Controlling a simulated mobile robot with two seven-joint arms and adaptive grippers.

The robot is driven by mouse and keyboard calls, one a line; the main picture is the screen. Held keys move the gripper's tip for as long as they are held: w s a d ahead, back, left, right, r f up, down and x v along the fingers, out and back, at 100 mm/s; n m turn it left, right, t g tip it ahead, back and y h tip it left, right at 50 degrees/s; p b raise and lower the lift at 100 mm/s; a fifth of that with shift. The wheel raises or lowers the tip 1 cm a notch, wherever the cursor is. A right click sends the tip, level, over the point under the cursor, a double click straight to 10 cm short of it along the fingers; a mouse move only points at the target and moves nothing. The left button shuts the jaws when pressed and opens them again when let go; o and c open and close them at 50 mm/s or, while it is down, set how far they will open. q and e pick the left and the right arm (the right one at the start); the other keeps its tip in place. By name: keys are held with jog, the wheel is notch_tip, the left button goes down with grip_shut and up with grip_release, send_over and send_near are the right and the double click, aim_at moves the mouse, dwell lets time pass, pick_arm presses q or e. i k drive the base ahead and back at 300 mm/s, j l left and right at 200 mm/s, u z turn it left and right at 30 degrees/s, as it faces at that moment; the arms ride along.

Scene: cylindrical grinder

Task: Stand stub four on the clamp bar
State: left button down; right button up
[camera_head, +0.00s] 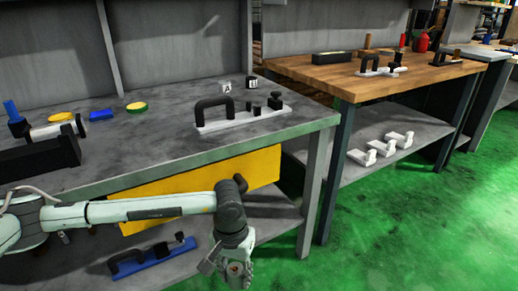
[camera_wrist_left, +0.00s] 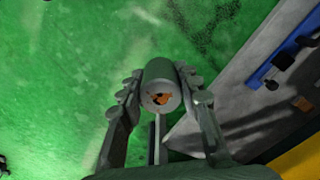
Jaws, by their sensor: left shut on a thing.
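My left gripper (camera_head: 236,276) hangs low in front of the near bench in the head view. In the left wrist view its fingers (camera_wrist_left: 160,78) are shut on a short grey cylinder, the stub (camera_wrist_left: 161,96), with an orange mark on its end face. I cannot read a number on it. A white bar (camera_head: 225,122) with a black handle and black blocks lies on the near bench top. A blue bar (camera_head: 155,258) with a black handle lies on the lower shelf and also shows in the left wrist view (camera_wrist_left: 262,76). I cannot tell which is the clamp bar. My right gripper is not visible.
The near bench (camera_head: 180,150) has a yellow panel (camera_head: 265,168) below its top. A wooden bench (camera_head: 330,75) stands right. The green floor (camera_head: 400,240) is clear.

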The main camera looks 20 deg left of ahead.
aim_at(257, 112)
jog(key=i+l+u, duration=0.3)
jog(key=l, duration=0.3)
jog(key=i+l+u, duration=0.3)
jog(key=l, duration=0.4)
jog(key=i+l+u, duration=0.1)
jog(key=l, duration=0.3)
jog(key=i+j, duration=0.05)
jog(key=i, duration=0.05)
